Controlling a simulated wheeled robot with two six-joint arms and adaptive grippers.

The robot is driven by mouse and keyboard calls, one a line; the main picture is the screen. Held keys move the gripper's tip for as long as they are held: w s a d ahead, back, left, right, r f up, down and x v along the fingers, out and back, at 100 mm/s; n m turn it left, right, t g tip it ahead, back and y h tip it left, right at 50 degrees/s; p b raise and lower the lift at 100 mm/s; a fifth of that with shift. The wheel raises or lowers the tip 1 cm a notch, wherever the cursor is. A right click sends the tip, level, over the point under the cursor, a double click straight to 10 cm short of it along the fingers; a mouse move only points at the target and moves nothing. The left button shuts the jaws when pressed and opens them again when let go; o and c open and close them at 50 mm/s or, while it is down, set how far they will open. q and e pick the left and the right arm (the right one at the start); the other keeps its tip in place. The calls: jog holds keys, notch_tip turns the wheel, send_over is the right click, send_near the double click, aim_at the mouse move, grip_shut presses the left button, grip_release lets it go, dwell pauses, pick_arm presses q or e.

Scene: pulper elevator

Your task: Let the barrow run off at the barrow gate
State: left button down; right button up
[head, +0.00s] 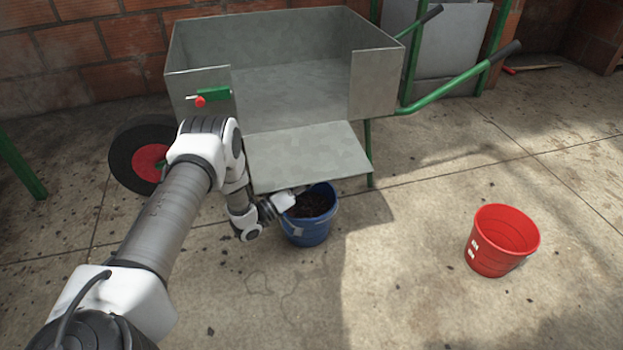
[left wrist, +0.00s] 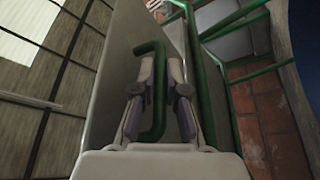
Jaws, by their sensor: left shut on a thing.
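The barrow (head: 300,90) has a grey sheet-metal box, green frame and red-hubbed wheel. Its box looks empty from here. The barrow gate (head: 310,155) is folded down and slopes outward. A latch with a red knob (head: 199,101) sits on the left front panel. A blue bucket (head: 308,232) stands under the gate's lip with dark contents. My left gripper (head: 291,196) is at the lip, just above the bucket; its fingertips are partly hidden. In the left wrist view my left gripper (left wrist: 158,82) is shut on a green bent handle (left wrist: 153,110) beside a grey panel.
A red bucket (head: 500,242) stands on the concrete floor to the right. The barrow's green handles (head: 455,80) reach back to the right. A brick wall (head: 80,60) stands behind. The floor between the two buckets is clear.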

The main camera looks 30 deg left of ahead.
aim_at(314, 172)
pick_arm(q)
jog(key=r, duration=0.1)
jog(key=r+n+p, duration=0.1)
jog(key=r+n+y+p, duration=0.1)
jog(key=shift+s+d+r, duration=0.2)
jog(key=shift+s+d, duration=0.05)
jog(key=shift+d, duration=0.05)
jog(key=shift+f, duration=0.15)
pick_arm(e)
jog(key=r, duration=0.3)
jog(key=shift+s+r, duration=0.2)
jog(key=shift+r, duration=0.15)
pick_arm(q)
jog(key=c, duration=1.5)
grip_release()
jog(key=v, duration=1.2)
jog(key=shift+s+a, duration=0.1)
